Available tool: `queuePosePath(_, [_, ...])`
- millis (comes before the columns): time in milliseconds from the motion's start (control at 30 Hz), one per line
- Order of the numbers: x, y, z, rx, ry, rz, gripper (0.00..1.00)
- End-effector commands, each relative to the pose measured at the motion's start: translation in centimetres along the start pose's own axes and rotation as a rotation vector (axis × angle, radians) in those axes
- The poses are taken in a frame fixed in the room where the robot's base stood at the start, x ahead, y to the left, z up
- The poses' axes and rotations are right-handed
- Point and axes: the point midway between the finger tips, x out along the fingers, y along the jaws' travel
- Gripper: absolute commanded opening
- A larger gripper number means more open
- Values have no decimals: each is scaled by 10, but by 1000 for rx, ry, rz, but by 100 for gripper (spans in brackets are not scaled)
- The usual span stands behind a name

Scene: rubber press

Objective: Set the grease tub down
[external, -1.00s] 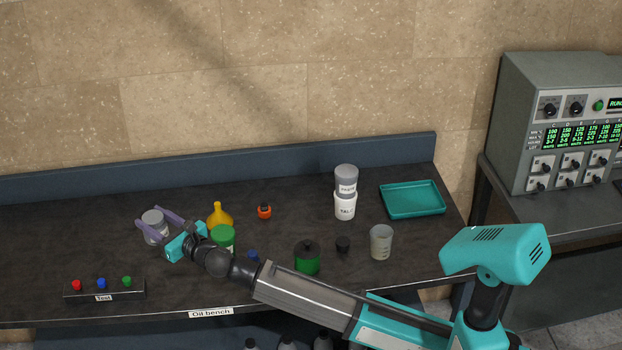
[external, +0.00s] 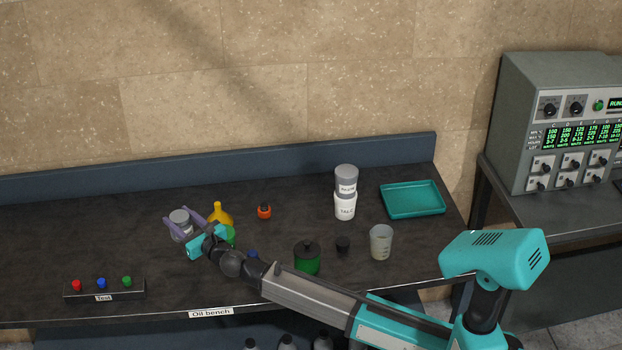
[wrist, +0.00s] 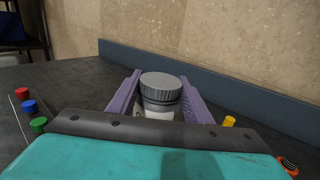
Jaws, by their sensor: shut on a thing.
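The grease tub, a grey-lidded jar with a pale label (external: 181,224), is between the purple fingers of my gripper (external: 180,215) at the left of the bench. In the wrist view the tub (wrist: 160,88) is upright between both fingers (wrist: 159,92), its lid above them. My gripper is shut on it. Its base is hidden in the wrist view, and I cannot tell whether it touches the bench (external: 100,230).
A yellow funnel-shaped bottle (external: 219,213) and a partly hidden green-topped item (external: 230,236) are close right of my gripper. A button box (external: 104,290) is front left. The bench's far left is clear.

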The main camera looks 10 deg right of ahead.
Motion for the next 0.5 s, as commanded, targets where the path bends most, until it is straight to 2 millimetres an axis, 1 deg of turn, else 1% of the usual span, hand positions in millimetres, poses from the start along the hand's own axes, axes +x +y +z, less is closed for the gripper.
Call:
queuePosePath(67, [0, 0, -1, -1, -1, 0, 13])
queuePosePath(167, [0, 0, -9, -2, 0, 0, 13])
queuePosePath(500, [0, 0, -55, -3, 0, 1, 13])
